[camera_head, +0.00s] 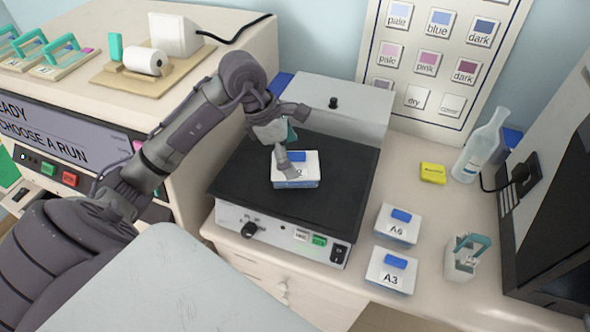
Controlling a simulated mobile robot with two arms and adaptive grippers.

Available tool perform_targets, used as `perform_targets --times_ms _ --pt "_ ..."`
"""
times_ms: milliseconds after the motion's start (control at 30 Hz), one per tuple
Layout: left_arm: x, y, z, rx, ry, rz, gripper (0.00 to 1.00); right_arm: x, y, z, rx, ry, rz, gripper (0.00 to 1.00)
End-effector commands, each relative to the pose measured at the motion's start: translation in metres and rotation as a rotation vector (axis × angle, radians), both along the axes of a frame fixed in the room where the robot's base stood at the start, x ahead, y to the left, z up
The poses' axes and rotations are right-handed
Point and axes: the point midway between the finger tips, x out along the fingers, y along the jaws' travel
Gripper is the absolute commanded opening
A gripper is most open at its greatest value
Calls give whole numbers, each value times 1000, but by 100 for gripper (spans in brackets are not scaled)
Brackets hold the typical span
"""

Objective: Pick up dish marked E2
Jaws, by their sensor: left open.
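A white dish (308,180) with a blue block on its lid sits on the black top of a hotplate-like device (230,175). Its label is partly covered by my gripper; only a "2" shows. My left gripper (289,143) is open at this dish, with one finger in front of the lid beside the blue block. Whether the finger touches the dish I cannot tell. My right gripper is not in view.
Two similar dishes, A6 (397,225) and A3 (390,271), stand on the bench to the right. A white holder (463,258), a yellow block (433,173) and a clear bottle (480,150) are farther right. A dark machine (555,200) bounds the right edge.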

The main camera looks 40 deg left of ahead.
Motion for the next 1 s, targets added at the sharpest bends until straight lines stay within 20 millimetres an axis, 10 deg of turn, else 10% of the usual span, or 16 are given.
perform_targets --times_ms 533,900,1000 --pt "9 -15 -35 0 0 -1 98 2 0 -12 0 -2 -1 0" --pt "9 -15 -34 -1 -1 -1 37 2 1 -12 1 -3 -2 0" --pt "9 -15 -34 -1 -1 -1 36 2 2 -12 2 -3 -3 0"
